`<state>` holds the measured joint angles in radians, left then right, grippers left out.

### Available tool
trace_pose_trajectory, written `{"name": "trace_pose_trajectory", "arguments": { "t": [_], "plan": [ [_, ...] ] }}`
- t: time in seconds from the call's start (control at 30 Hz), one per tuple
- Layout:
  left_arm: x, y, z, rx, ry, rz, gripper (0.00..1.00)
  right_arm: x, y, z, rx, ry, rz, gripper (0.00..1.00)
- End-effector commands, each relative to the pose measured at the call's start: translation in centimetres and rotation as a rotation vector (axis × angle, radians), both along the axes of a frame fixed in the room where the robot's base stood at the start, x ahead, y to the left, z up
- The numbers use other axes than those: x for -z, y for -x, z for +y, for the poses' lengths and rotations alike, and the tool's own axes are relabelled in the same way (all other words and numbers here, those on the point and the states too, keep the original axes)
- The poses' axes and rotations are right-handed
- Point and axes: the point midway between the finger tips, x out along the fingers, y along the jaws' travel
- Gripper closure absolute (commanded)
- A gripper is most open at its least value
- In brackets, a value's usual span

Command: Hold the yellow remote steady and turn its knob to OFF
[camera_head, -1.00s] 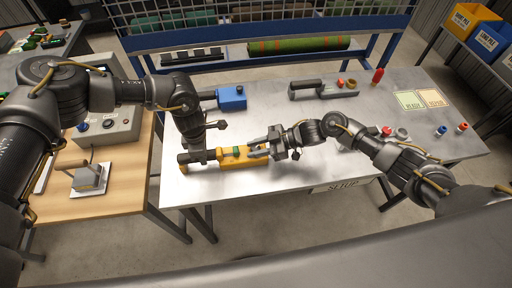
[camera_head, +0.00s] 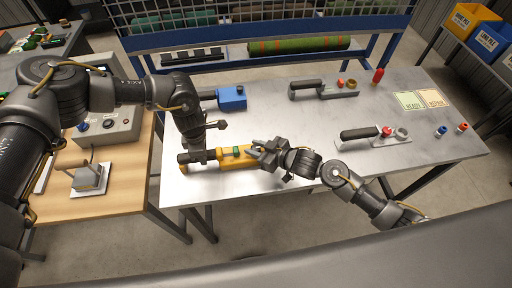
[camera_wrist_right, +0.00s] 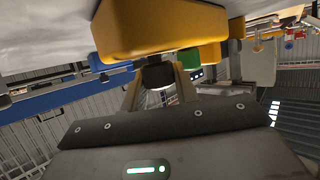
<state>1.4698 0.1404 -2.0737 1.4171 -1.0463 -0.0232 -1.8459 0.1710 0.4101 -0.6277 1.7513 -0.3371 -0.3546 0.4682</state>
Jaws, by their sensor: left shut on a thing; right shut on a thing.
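The yellow remote (camera_head: 228,163) lies at the front left of the metal table, with a dark handle at its left end and a green part (camera_head: 237,151) on top. My left gripper (camera_head: 197,158) is shut on the remote's dark handle end. My right gripper (camera_head: 262,150) is at the remote's right end. In the right wrist view, the yellow body (camera_wrist_right: 155,35) fills the top, and a dark round knob (camera_wrist_right: 158,76) sits between the fingers, which are shut on it. The knob's marking and the exact contact at the left gripper cannot be read.
A blue box with a dark handle (camera_head: 232,98) lies behind the remote. Two dark-handled grey devices (camera_head: 325,91) lie further right, one nearer with a red knob (camera_head: 387,131).

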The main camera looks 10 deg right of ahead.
Motion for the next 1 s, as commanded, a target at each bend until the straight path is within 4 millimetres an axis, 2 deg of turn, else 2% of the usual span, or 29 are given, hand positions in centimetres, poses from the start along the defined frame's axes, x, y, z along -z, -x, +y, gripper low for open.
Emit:
{"name": "trace_pose_trajectory", "arguments": {
  "t": [0.53, 0.57, 0.7, 1.0],
  "plan": [
    [0.15, 0.17, -0.12, 0.003, 0.002, 0.004, 1.00, -0.01, -0.02, -0.05, 0.028, -0.001, 0.001, 0.93],
    [0.15, 0.18, -0.12, 0.003, 0.002, 0.004, 1.00, -0.01, -0.03, -0.06, 0.028, -0.001, 0.001, 0.68],
    [0.15, 0.17, -0.13, 0.003, 0.003, 0.004, 1.00, 0.00, -0.02, -0.06, 0.026, -0.001, 0.001, 0.49],
    [0.16, 0.17, -0.14, 0.002, 0.003, 0.004, 1.00, -0.01, 0.07, -0.14, 0.026, 0.000, 0.001, 0.48]
  ]
}}
